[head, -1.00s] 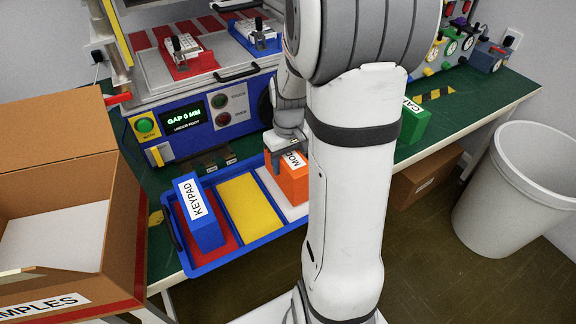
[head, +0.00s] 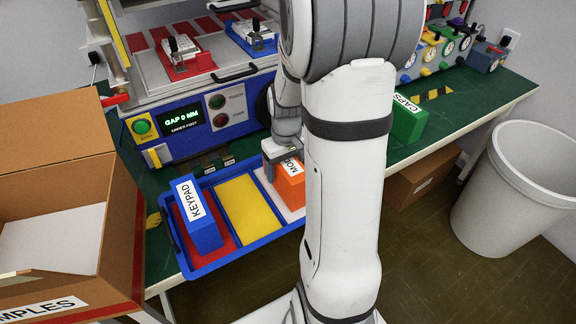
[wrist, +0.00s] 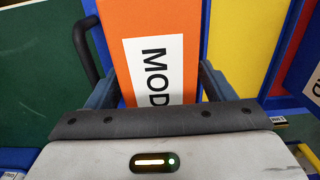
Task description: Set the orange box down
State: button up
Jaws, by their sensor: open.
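The orange box (head: 289,187), labelled "MOD...", is upright in the right compartment of the blue tray (head: 190,267), over a pale floor. My forearm hides its right side in the head view. My gripper (head: 283,160) is at the top of the box. In the wrist view the orange box (wrist: 150,20) lies between the two fingers of my gripper (wrist: 158,76). The jaws are open, one finger on each side of the box. I cannot tell whether the fingers still touch it.
A blue KEYPAD box (head: 200,222) stands in the tray's red left compartment. The yellow middle compartment (head: 248,212) is empty. A machine with a display (head: 194,119) stands behind the tray. A cardboard box (head: 120,230) is at left, a green CAPS box (head: 408,122) at right.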

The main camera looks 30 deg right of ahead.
notch_tip(320, 180, up, 12)
jog(key=shift+p, duration=0.55)
jog(key=shift+s+a+r, duration=0.15)
jog(key=shift+a+r, duration=0.1)
jog(key=shift+a, duration=0.05)
jog(key=s+a+r+t, duration=0.1)
jog(key=s+a+t, duration=0.1)
jog(key=s+a, duration=0.9)
jog(key=shift+s+r, duration=0.15)
jog(key=shift+s, duration=0.15)
jog(key=shift+t, duration=0.3)
jog(key=p+v, duration=0.4)
jog(key=shift+w+r, duration=0.3)
jog(key=shift+r, duration=0.05)
